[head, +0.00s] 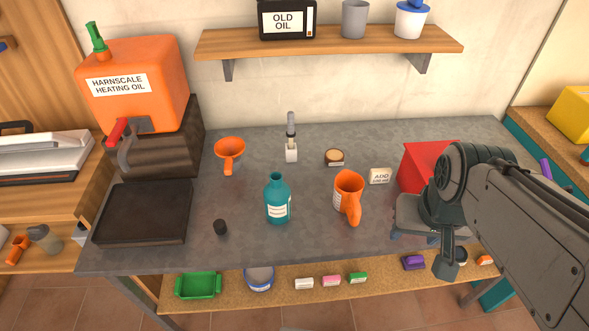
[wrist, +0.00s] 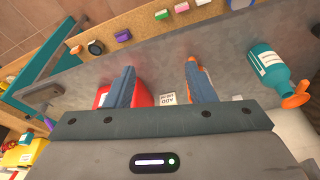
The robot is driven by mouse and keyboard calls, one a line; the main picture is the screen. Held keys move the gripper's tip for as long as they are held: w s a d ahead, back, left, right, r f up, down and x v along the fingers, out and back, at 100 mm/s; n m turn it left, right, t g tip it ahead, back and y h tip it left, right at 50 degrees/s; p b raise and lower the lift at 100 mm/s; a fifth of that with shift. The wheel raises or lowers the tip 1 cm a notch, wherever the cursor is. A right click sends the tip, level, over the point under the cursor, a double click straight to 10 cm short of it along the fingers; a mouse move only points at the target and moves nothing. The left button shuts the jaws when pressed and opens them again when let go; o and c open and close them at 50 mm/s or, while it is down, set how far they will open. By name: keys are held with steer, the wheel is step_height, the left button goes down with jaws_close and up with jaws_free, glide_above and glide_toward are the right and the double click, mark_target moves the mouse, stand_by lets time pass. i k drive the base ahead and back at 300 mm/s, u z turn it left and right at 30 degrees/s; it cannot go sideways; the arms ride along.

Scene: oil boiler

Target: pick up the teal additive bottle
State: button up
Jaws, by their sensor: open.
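The teal bottle (head: 277,201) stands upright near the middle of the grey workbench, with a white label on its front. It also shows at the right of the wrist view (wrist: 266,66), beyond the fingers. My gripper (head: 424,247) hangs over the right part of the bench, well to the right of the bottle, beside the red box. In the wrist view its two fingers (wrist: 160,78) are spread apart with nothing held between them.
An orange jug (head: 348,194) stands between the bottle and my gripper. A small black piece (head: 220,227) is left of the bottle, and an orange funnel (head: 229,151) is behind it. The red box (head: 421,166) stands close to my gripper. A shelf (head: 330,41) hangs above.

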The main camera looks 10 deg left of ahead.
mark_target(277, 194)
steer(key=z, duration=2.4)
steer(key=k, duration=1.1)
steer(key=u, duration=1.25)
